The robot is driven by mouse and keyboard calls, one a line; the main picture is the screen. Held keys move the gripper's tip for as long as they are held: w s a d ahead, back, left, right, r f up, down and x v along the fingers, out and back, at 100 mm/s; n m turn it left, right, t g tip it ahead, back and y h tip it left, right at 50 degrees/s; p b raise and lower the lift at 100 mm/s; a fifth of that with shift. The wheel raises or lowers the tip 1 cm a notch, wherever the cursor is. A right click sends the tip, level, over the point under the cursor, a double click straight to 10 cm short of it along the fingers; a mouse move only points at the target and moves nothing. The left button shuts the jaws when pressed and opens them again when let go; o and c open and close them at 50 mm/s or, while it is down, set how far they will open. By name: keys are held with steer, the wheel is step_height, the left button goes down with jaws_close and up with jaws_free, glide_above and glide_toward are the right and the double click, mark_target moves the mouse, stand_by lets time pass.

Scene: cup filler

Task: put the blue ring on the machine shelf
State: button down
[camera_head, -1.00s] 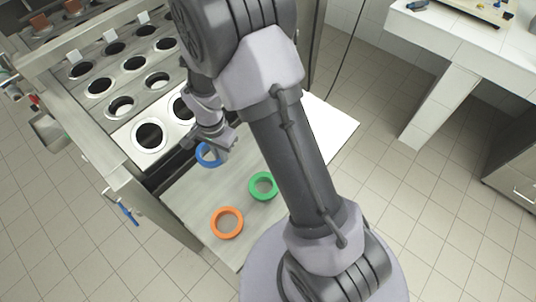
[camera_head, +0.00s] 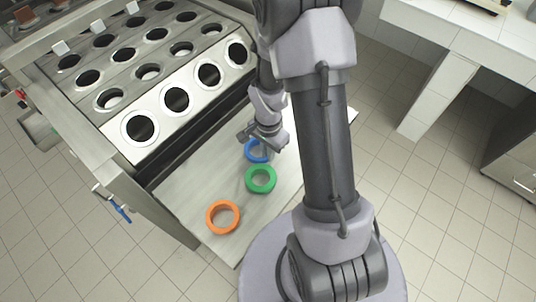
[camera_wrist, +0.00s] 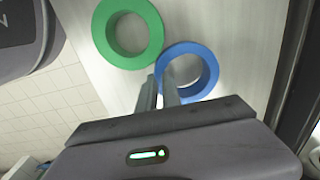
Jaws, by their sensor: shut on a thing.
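The blue ring (camera_head: 252,151) is at my gripper (camera_head: 262,146), close behind the green ring in the head view. In the wrist view my gripper (camera_wrist: 161,88) has its two fingers close together at the near left rim of the blue ring (camera_wrist: 209,66), shut on it. The machine shelf (camera_head: 215,185) is the flat grey ledge in front of the cup machine. The ring is over this shelf; whether it touches the surface is hard to tell. Part of the ring is hidden by my gripper in the head view.
The green ring (camera_head: 260,179) and orange ring (camera_head: 222,217) lie on the shelf; the green one is very near the blue ring. The machine's holed metal top (camera_head: 162,101) rises behind. Bare shelf lies to the left. A white table (camera_head: 450,45) stands at right.

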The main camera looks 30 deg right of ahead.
steer(key=shift+f, duration=0.15)
steer(key=shift+f, duration=0.25)
steer(key=c, duration=1.5)
jaws_free()
steer(key=shift+r, duration=0.1)
steer(key=shift+c, duration=0.2)
steer(key=a+r+n+t+p, duration=0.1)
steer(key=a+r+n+p, duration=0.15)
steer(key=r, duration=0.95)
steer(key=a+r+n+t+p, duration=0.1)
steer(key=a+r+p, duration=0.15)
steer(key=r, duration=0.95)
steer(key=s+a+r+n+t+y, duration=0.2)
steer(key=s+a+r+n, duration=0.4)
steer(key=s+a+r, duration=0.3)
step_height(320, 180, up, 3)
steer(key=s+t, duration=0.1)
steer(key=s, duration=0.2)
steer(key=shift+f+t, duration=0.2)
steer(key=shift+t, duration=0.2)
